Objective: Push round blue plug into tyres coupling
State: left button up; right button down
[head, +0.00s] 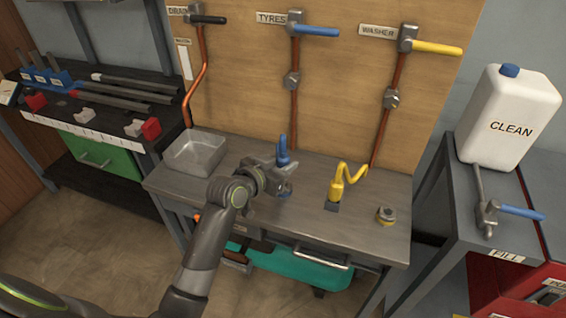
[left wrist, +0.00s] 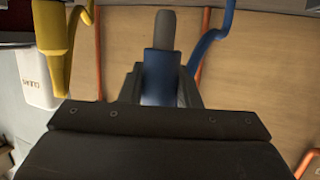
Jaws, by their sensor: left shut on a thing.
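My left gripper (head: 280,178) is shut on the round blue plug above the middle of the workbench. In the left wrist view the plug's blue body (left wrist: 158,78) sits between the dark fingers, and its grey tip (left wrist: 165,30) sticks out beyond them. A blue hose (head: 283,150) rises beside the gripper. In the head view the gripper hides most of the plug, and I cannot tell if it touches the bench. The grey tyres coupling (head: 291,82) is on the copper pipe under the TYRES label (head: 276,18), apart from and above the gripper. My right gripper is not in view.
A yellow plug with its hose (head: 337,188) stands right of my gripper. A grey metal basin (head: 196,153) is to the left. A washer coupling (head: 391,98) is on the right pipe. The board before the tyres coupling is clear.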

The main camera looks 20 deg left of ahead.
pick_arm(q)
jog(key=shift+f+b, duration=1.45)
jog(key=shift+f, duration=0.6)
jog(key=o, duration=1.1)
jog(key=shift+c, duration=0.2)
jog(key=v, duration=1.7)
jog(key=shift+s, duration=0.2)
